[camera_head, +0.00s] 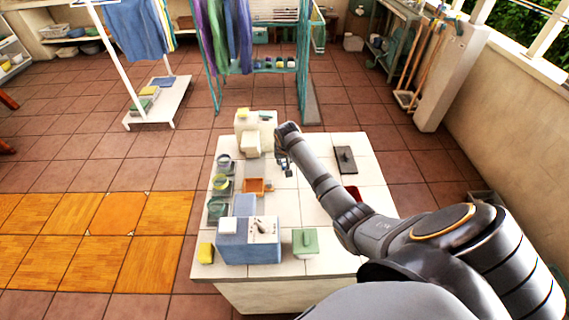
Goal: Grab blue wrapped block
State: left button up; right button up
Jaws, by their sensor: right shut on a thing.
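My right gripper (285,168) is above the middle of the white tiled counter (318,178), at the end of my arm, which comes in from the lower right. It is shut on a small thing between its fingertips. That thing looks dark bluish-grey, mostly hidden by the fingers and too small to tell clearly; I cannot tell for sure that it is the blue wrapped block. A light blue block-like piece (244,205) stands behind the blue box (235,243) with a white top at the counter's front. My left gripper is not in view.
An orange tray (253,186) lies just left of my right gripper. A cream appliance (252,138) stands at the counter's far end. Jars line the left edge. A yellow block (206,253), a green box (305,242) and a dark flat item (346,160) also lie there.

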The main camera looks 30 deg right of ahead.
jog(key=s+d+r+b, duration=0.2)
jog(key=s+d+r, duration=0.6)
jog(key=d+r, duration=0.3)
jog(key=shift+s+r, duration=0.3)
jog(key=shift+r, duration=0.4)
